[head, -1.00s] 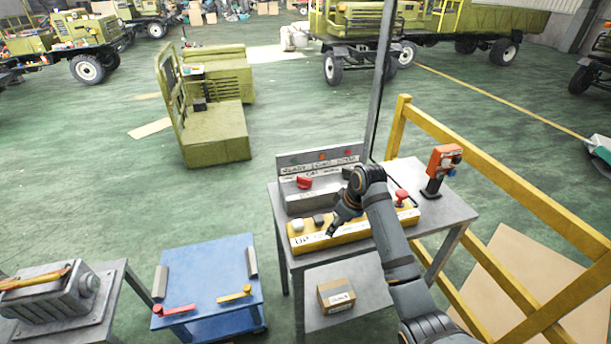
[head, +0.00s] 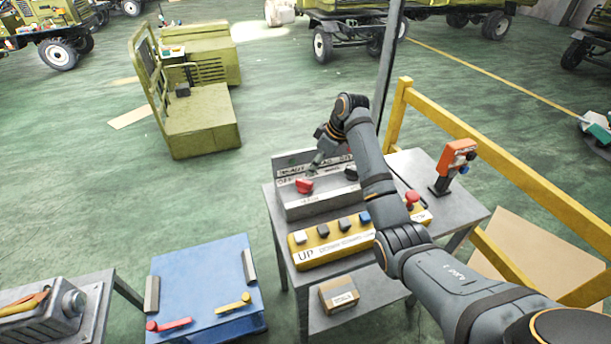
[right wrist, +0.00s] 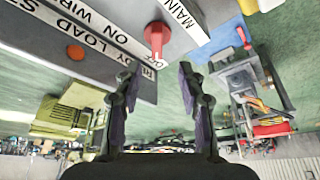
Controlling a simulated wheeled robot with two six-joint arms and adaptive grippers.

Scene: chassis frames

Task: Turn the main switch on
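The main switch is a red knob (head: 304,186) on the front of a grey control box (head: 318,205). In the right wrist view the red knob (right wrist: 156,38) shows large beside a label reading "MAIN", and that view is turned over. My right gripper (head: 314,166) is just above and behind the knob in the head view, partly hidden by its own wrist. In the right wrist view its two fingers (right wrist: 158,85) stand apart with nothing between them. The knob appears beyond the fingertips, apart from them. My left gripper is not in view.
A black knob (head: 351,173) sits right of the red one. A yellow button box (head: 330,246) with several buttons lies in front, with a red button (head: 411,198) at its right end. An orange pendant (head: 455,160) stands on the table's right. A grey post (head: 389,70) rises behind.

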